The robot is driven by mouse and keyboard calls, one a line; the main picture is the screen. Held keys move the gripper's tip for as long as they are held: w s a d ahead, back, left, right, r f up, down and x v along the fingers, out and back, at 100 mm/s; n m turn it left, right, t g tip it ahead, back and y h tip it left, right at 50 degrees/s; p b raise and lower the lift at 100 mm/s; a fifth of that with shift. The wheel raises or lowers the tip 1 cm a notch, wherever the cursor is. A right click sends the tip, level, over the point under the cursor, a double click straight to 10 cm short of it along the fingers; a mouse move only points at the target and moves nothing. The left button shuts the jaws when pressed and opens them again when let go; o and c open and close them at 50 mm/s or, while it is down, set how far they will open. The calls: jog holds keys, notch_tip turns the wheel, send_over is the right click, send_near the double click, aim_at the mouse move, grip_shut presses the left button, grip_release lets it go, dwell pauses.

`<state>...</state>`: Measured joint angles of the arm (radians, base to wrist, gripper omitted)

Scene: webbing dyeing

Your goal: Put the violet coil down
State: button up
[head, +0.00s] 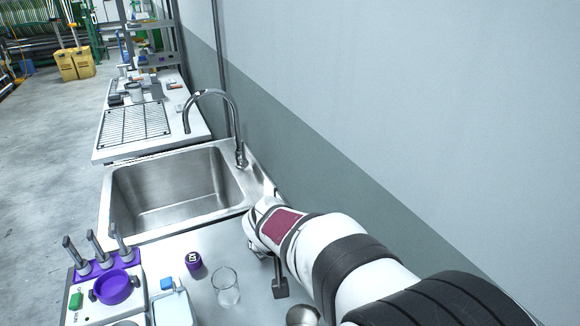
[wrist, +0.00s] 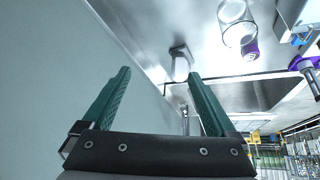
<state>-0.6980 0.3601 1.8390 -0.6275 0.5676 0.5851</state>
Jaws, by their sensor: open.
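A small violet cylinder (head: 194,265) with a dark, white-marked top stands on the steel counter, left of a clear glass beaker; it may be the violet coil, but I cannot be sure. It also shows in the wrist view (wrist: 251,49), beyond the beaker. My gripper (wrist: 158,80) is open, with two green fingers apart and nothing between them. In the head view its fingers are hidden by my arm, near the wall and right of the beaker. The violet cylinder is well outside the fingers.
The glass beaker (head: 226,288) stands between the cylinder and my arm. A grey stemmed object (head: 280,287) is beside my wrist. A purple bowl (head: 116,288) sits on a device at left. The sink (head: 175,190) and tap (head: 240,150) lie beyond; the wall (head: 400,110) is close at right.

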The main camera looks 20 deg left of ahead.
jog(key=a+f+n+y, duration=0.2)
jog(key=a+f+n, duration=0.1)
jog(key=a, duration=0.8)
jog(key=n+y, duration=0.2)
send_near(192, 257)
jog(key=x, duration=0.8)
jog(key=shift+f, duration=0.25)
grip_shut()
jog(key=shift+r, duration=0.15)
